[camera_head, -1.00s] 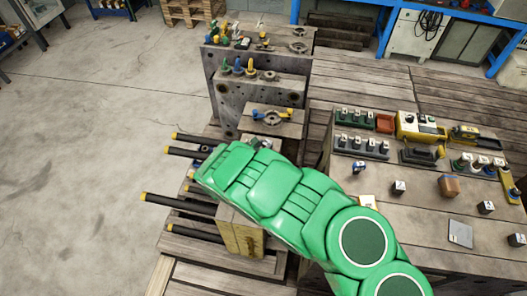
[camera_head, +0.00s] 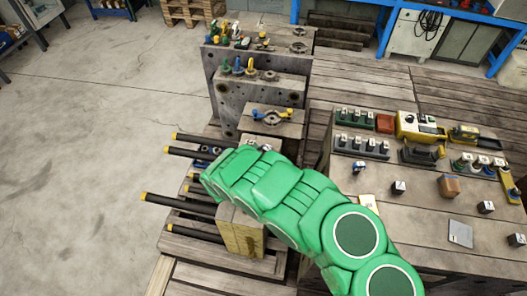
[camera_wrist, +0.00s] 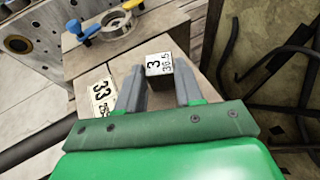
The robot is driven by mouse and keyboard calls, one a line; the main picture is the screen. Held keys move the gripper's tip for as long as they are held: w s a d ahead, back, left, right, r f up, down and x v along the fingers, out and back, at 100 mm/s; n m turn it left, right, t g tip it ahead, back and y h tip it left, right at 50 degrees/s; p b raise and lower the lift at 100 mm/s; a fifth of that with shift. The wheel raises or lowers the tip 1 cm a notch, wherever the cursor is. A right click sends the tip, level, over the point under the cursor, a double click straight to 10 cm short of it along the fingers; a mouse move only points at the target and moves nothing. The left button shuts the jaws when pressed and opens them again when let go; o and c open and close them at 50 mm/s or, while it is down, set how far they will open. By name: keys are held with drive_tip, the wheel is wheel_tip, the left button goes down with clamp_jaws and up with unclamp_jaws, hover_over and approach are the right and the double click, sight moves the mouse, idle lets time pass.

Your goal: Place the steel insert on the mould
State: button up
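The steel insert (camera_wrist: 158,64) is a small block with a white label reading "3" and "36.5" in the wrist view. A narrow gap shows at the left finger; contact at the right finger is unclear. In the head view my green arm hides most of this mould, whose front side (camera_head: 240,236) shows below, and the insert (camera_head: 266,148) is a small pale spot.
A label reading "33" (camera_wrist: 102,95) lies left of my fingers. Another mould with blue and yellow clamps (camera_head: 272,119) stands just behind. Black rods with yellow ends (camera_head: 178,201) stick out left. The bench at right (camera_head: 425,205) holds several labelled blocks and trays.

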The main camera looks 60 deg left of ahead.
drive_tip(key=o, duration=0.3)
drive_tip(key=shift+o, duration=0.2)
drive_tip(key=shift+r, duration=0.1)
drive_tip(key=v, duration=1.2)
